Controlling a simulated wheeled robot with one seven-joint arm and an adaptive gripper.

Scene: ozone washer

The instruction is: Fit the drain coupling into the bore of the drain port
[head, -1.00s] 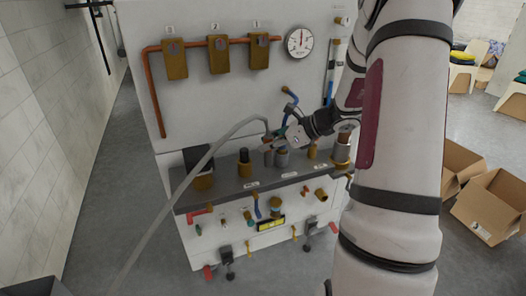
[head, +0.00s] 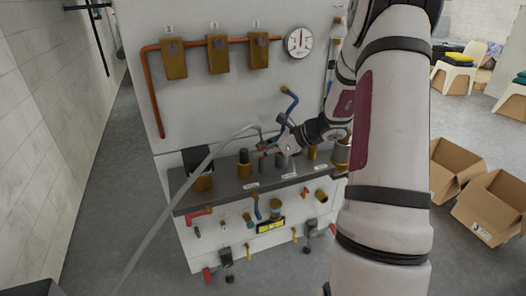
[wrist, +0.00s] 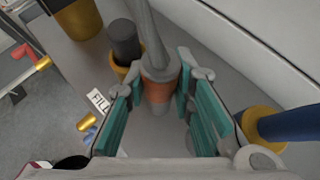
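The drain coupling (wrist: 158,88), a grey collar with an orange-brown band on the end of a grey hose (head: 188,178), sits between the teal-padded fingers of my gripper (wrist: 160,92) in the wrist view. The fingertips close on it from both sides. In the head view my gripper (head: 268,148) holds the hose end just above the dark ledge, near a grey upright fitting (head: 282,161). I cannot tell which fitting is the drain port; its label is unreadable and its bore is not visible.
A dark-capped brass fitting (wrist: 125,45) stands close to the coupling, beside a FILL label (wrist: 98,101). A blue pipe with a brass collar (wrist: 262,123) rises at the right. The ledge (head: 222,197) carries several more fittings. Cardboard boxes (head: 492,207) lie at the right.

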